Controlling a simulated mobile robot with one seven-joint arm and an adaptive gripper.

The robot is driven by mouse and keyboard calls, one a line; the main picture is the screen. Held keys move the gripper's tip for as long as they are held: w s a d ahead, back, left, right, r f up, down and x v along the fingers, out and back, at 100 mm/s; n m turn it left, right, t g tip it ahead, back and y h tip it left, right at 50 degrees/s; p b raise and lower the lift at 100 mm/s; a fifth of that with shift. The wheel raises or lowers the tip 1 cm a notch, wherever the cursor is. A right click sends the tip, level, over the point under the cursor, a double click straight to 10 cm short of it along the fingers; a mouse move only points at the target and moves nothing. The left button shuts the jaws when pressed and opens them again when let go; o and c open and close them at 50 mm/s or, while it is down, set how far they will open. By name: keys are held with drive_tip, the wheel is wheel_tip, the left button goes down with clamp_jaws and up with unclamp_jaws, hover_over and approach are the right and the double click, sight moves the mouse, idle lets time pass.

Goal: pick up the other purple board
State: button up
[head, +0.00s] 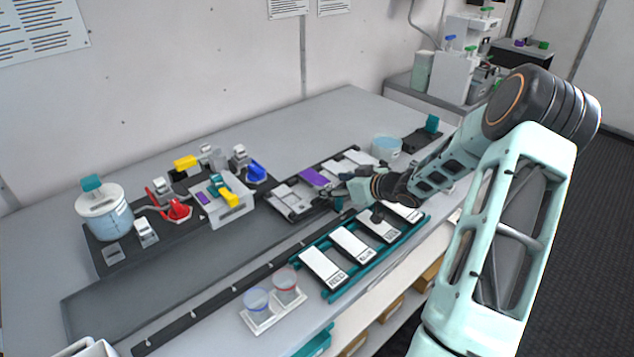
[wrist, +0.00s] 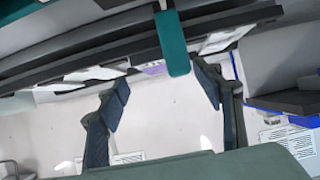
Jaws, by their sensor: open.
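A purple board (head: 313,177) lies in the dark rack at the back of the bench, between white boards. A second, smaller purple patch (head: 202,198) shows on the white device at the left. My gripper (head: 333,193) is low over the dark rack, just right of and in front of the purple board. In the wrist view my gripper (wrist: 161,80) has its fingers spread wide with nothing held between them. A thin purple strip (wrist: 153,70) shows beyond and between the fingertips. Whether a finger touches the rack cannot be told.
A teal rack (head: 372,262) with several white boards stands at the front. Two clear cups (head: 271,300) sit at the front edge. The white device (head: 228,210) and a lidded jar (head: 104,212) stand left. A blue-filled tub (head: 386,147) is behind my wrist. The grey tray's middle is clear.

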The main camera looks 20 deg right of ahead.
sight(319, 181)
drive_tip(key=shift+w+a+f, duration=0.15)
drive_tip(key=shift+w+a, duration=0.05)
drive_tip(key=shift+w, duration=0.35)
drive_tip(key=x, duration=0.4)
drive_tip(key=shift+w, duration=0.1)
drive_tip(key=c, duration=1.2)
